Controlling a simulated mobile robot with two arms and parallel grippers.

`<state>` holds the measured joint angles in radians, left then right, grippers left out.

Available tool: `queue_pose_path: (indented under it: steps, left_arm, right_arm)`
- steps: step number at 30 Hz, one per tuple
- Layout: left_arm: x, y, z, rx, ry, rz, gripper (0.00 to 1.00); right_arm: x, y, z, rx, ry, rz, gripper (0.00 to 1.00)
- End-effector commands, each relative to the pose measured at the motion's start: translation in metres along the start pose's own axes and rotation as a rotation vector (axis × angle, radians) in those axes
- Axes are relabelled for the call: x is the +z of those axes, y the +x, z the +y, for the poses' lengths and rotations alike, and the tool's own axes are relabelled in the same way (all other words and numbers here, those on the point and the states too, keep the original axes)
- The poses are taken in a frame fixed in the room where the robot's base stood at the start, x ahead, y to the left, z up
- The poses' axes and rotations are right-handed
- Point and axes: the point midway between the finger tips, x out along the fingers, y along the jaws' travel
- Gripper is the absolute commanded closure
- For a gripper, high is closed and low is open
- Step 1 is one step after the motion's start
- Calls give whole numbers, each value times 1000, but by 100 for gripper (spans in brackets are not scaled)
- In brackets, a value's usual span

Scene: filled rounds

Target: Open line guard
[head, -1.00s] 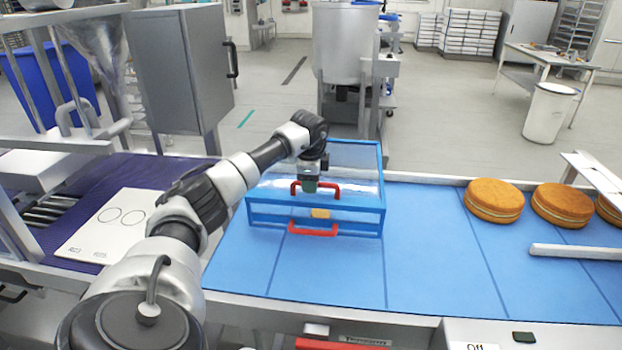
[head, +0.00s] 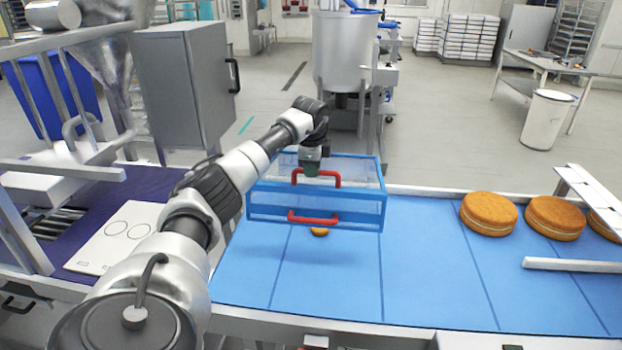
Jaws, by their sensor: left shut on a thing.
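The line guard (head: 262,207) is a clear box with a blue frame over the blue conveyor belt, in the middle of the head view. It has a red handle on top (head: 316,176) and a red handle low on its front (head: 314,219). My left gripper (head: 311,168) comes from above and is shut on the top red handle. The guard's front lower edge appears raised off the belt. A small orange-brown piece (head: 319,232) lies on the belt below that edge, partly hidden by it. My right gripper is out of view.
Several round filled cakes (head: 489,213) sit on the belt (head: 430,270) at the right, near metal rails (head: 570,265). A white sheet with two circles (head: 120,238) lies on the purple surface at left. A steel vat (head: 340,55) stands behind. The front belt is clear.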

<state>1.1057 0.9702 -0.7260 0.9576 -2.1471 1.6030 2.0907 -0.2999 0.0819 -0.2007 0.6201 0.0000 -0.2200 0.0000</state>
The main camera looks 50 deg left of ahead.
Motion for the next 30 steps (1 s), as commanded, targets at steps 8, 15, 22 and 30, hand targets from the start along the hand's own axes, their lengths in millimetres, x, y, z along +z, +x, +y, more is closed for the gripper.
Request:
queue_pose_path:
  steps: [8, 15, 22, 30]
  left_arm:
    - [-2, -54, -42, -3, -2, 6, 100]
    - [-2, -69, -60, -5, 2, 3, 100]
    - [-1, -70, -63, -5, 5, -2, 100]
    - [-1, -70, -63, -5, 5, -2, 77]
  right_arm:
    - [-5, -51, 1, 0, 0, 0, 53]
    - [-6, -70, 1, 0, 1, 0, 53]
    - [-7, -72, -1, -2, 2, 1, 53]
    - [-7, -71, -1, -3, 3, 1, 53]
